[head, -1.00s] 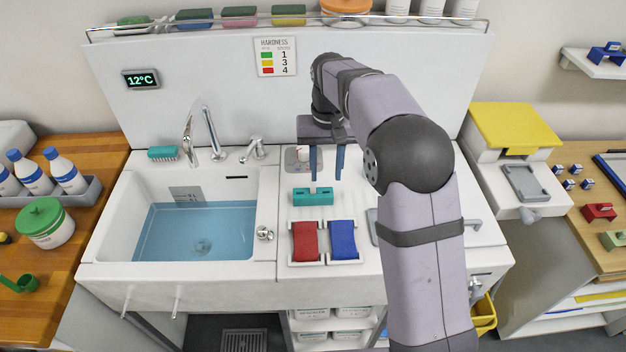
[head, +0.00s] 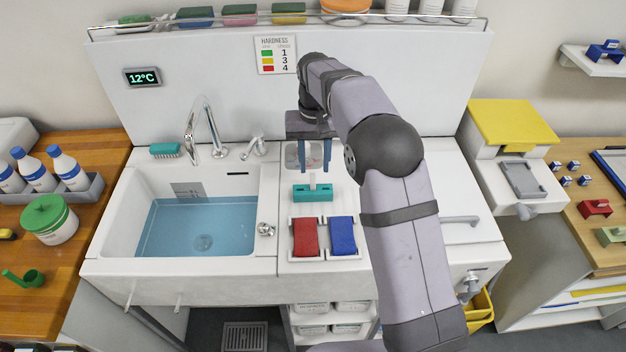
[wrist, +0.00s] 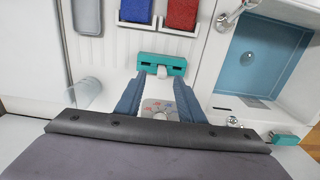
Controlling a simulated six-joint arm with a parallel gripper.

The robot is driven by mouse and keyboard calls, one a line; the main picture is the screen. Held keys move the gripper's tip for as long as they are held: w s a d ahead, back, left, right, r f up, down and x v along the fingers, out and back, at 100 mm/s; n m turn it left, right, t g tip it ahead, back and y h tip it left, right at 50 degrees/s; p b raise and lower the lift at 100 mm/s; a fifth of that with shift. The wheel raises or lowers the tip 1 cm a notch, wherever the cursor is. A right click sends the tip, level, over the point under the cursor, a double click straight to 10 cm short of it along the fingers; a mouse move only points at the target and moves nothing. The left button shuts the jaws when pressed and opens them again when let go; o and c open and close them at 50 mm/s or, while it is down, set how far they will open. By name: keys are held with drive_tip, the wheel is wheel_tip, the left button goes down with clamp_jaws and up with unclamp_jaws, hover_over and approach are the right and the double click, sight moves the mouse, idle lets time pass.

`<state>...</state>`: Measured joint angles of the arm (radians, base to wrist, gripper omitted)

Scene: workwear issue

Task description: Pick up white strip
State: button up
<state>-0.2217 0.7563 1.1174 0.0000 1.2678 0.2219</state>
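The white strip (head: 312,181) stands upright in a teal holder (head: 312,194) on the white counter right of the sink. In the wrist view, the strip (wrist: 162,72) shows as a short pale tab at the near edge of the teal holder (wrist: 150,63). My gripper (head: 314,170) is open and empty, its two blue fingers pointing down behind the holder. In the wrist view, the strip lies roughly midway between the fingertips of my gripper (wrist: 161,77). I cannot tell how far above or behind the strip the fingertips are.
Red (head: 306,238) and blue (head: 342,232) pads lie in white trays in front of the holder. The water-filled sink (head: 200,228) is to the left. A clear cup (wrist: 84,94) stands left of the fingers in the wrist view.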

sight(313, 174)
drive_tip(key=shift+a+f+p, duration=0.2)
drive_tip(key=shift+f+p, duration=1)
drive_tip(key=shift+f, duration=1.25)
clamp_jaws()
